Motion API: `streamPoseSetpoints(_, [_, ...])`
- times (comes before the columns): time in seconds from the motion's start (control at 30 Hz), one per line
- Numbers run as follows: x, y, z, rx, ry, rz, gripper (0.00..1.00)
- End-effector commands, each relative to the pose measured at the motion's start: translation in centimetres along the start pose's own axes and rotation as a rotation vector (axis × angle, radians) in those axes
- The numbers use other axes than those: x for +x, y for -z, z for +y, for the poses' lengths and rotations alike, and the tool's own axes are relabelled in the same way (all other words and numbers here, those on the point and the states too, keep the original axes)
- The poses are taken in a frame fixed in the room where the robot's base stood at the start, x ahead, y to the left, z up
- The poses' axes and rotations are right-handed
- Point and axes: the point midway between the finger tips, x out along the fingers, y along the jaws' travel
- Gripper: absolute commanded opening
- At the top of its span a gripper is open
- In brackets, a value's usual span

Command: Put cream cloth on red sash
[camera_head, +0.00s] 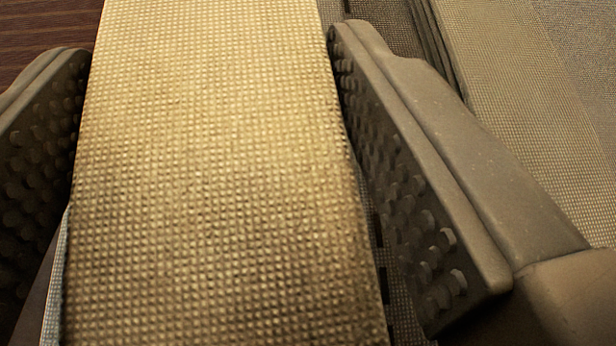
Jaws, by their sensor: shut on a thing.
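The cream cloth (225,190) is a folded block with a woven, dotted texture. It fills the middle of the view and runs from the top edge to the bottom edge. My gripper (210,50) is shut on it, with one studded finger against each long side. The cloth hides what lies directly beneath it. No red sash can be made out in this view.
Dark brown wood (45,22) shows at the top left. A beige-grey folded fabric (525,110) with dark layered edges lies to the right, behind my right finger. A grey textured surface (585,40) shows at the top right corner.

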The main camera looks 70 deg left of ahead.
Motion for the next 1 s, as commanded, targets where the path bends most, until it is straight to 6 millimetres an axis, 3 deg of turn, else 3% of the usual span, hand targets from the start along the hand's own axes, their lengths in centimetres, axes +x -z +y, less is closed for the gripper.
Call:
streamPoseSetpoints(0.2, [1.1, -2.8, 0.1, 0.003, 0.001, 0.0, 0.33])
streamPoseSetpoints(0.67, [1.3, -3.3, 0.0, 0.002, 0.0, 0.0, 0.34])
streamPoseSetpoints(0.7, [1.3, -3.3, 0.0, 0.001, 0.0, 0.0, 0.61])
streamPoseSetpoints(0.77, [1.4, -3.3, 0.0, 0.0, 0.0, 0.0, 0.78])
streamPoseSetpoints(1.0, [1.4, -3.3, 0.0, 0.0, 0.001, 0.0, 0.78])
